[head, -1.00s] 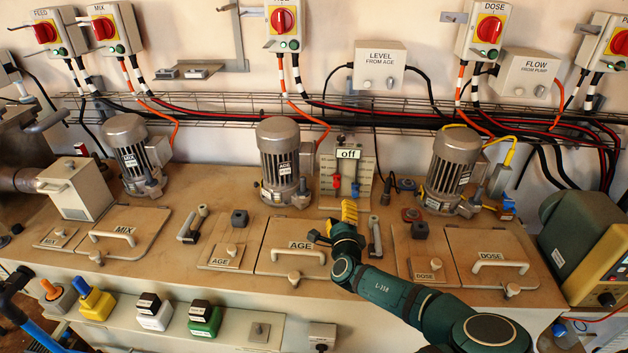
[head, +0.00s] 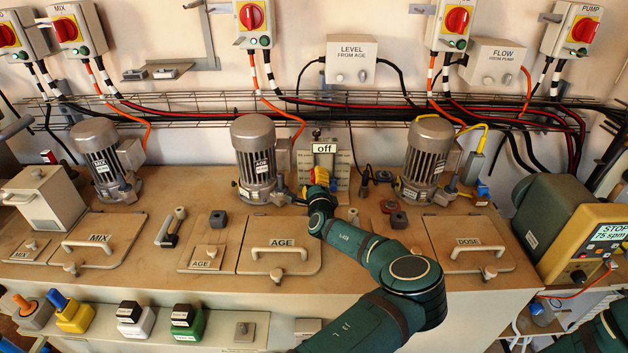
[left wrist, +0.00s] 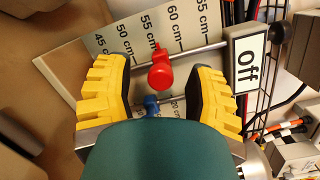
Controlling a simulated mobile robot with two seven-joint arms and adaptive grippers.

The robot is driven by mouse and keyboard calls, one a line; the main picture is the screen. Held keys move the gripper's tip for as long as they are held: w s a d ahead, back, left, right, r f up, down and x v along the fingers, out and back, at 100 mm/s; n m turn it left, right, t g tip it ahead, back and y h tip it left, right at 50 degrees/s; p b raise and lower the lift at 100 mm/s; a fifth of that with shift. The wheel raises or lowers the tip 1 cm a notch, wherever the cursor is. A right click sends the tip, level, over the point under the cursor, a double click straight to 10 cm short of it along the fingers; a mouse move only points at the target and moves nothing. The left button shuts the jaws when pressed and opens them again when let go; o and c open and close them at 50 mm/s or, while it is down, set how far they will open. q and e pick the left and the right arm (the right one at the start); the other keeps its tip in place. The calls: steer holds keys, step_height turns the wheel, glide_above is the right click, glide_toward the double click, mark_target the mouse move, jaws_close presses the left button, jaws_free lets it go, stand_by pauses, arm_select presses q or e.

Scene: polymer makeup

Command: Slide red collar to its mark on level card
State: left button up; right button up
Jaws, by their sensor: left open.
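The level card (left wrist: 95,62) shows in the left wrist view with a centimetre scale. The red collar (left wrist: 160,72) sits on a thin metal rod across the card, its tip near the 55 cm label; I cannot read it exactly. A blue collar (left wrist: 151,105) is on a lower rod. My left gripper (left wrist: 158,85) is open, its yellow ribbed fingers on either side of the red collar with gaps showing. In the head view the left gripper (head: 318,178) is in front of the card (head: 326,159) and hides the red collar. My right gripper is not in view.
An "off" sign (head: 324,146) tops the card and stands right of the fingers in the wrist view. The AGE motor (head: 254,158) and another motor (head: 427,158) flank the card. Cables and a wire tray (head: 380,108) run behind. The AGE lid (head: 282,246) lies in front.

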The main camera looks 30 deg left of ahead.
arm_select(q)
steer(key=shift+w+a, duration=0.25)
steer(key=shift+w, duration=0.15)
jaws_close()
step_height(320, 180, down, 4)
steer(key=b, duration=0.4)
steer(key=shift+r+b, duration=0.2)
steer(key=shift+b, duration=0.15)
steer(key=shift+r, duration=0.15)
jaws_free()
